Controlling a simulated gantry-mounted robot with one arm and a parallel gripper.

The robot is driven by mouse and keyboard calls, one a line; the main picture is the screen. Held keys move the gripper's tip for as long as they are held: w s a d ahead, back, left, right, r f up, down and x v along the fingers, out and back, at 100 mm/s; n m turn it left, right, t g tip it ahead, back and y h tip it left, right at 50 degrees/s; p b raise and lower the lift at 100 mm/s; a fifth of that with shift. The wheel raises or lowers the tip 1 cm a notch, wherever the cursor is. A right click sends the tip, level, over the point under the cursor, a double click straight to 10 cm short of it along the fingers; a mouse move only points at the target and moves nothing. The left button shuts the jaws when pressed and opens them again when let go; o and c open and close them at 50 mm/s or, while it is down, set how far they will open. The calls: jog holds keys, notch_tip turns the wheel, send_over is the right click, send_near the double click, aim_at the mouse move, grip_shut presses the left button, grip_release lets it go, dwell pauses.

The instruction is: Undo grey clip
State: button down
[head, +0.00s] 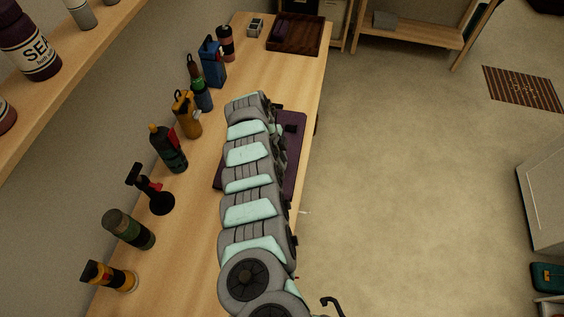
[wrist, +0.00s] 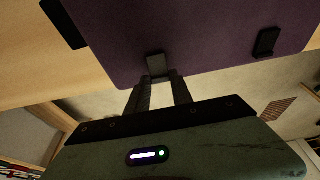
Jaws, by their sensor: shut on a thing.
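A dark purple suitcase (head: 293,140) lies on the wooden counter, largely covered by my arm in the head view. In the wrist view the suitcase (wrist: 190,30) fills the top. A dark grey clip (wrist: 156,64) sits at its edge, in the middle. My gripper (wrist: 160,80) is shut on this clip, with its two fingertips at the clip's lower end. A second dark clip (wrist: 266,42) sits to the right, free of the gripper. A black part (wrist: 64,24) shows at the suitcase's left corner. The fingertips are hidden in the head view.
Several bottles and tools, among them a blue container (head: 212,66) and an orange one (head: 186,116), line the counter (head: 202,215) along the wall. A brown tray (head: 314,38) stands at its far end. The floor (head: 410,180) to the right is open.

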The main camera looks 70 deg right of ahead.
jog(key=c, duration=1.1)
grip_release()
jog(key=shift+w+r, duration=0.1)
jog(key=b+v, duration=0.1)
jog(key=v, duration=0.9)
jog(key=shift+r, duration=0.3)
